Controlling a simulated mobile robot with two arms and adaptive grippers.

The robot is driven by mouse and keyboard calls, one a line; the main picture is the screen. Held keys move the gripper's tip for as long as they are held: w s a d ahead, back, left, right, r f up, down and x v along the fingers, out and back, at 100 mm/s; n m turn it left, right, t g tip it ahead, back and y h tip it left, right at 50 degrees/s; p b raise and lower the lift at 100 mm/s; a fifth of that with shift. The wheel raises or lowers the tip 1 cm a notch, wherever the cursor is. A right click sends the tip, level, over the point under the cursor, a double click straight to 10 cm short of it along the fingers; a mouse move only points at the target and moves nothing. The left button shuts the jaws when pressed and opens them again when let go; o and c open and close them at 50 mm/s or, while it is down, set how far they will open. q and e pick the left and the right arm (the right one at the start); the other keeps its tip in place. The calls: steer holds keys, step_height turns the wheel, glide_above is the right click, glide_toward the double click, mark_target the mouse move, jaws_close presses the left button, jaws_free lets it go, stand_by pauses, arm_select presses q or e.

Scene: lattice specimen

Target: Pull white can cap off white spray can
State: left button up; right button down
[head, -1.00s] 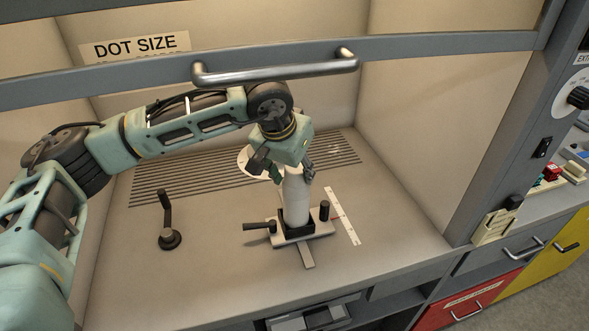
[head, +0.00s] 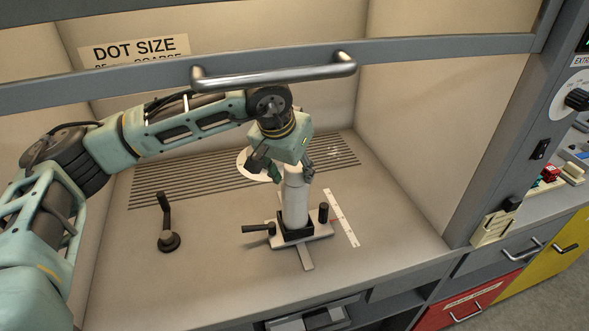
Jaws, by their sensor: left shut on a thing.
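The white spray can (head: 296,208) stands upright in the dark square holder (head: 295,228) of a small clamp fixture on the hood floor. The white can cap (head: 294,174) is at its top, between the fingers of my left gripper (head: 291,170). My left gripper reaches down from above and is shut on the cap, its fingers on either side. A step in outline shows between cap and can; whether they still touch there I cannot tell. The gripper hides part of the cap's top. My right gripper is not in view.
The fixture has a black side handle (head: 258,229) and a dark knob (head: 323,213). A crank handle (head: 167,225) stands to the left. A white ruled strip (head: 342,218) lies to the right. The raised sash with its metal handle (head: 275,71) crosses above my arm.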

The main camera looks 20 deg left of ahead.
arm_select(q)
steer(key=shift+r, duration=0.2)
steer(key=shift+r+p, duration=1.25)
steer(key=shift+r, duration=0.95)
steer(key=shift+r+p, duration=0.35)
steer(key=shift+r, duration=0.35)
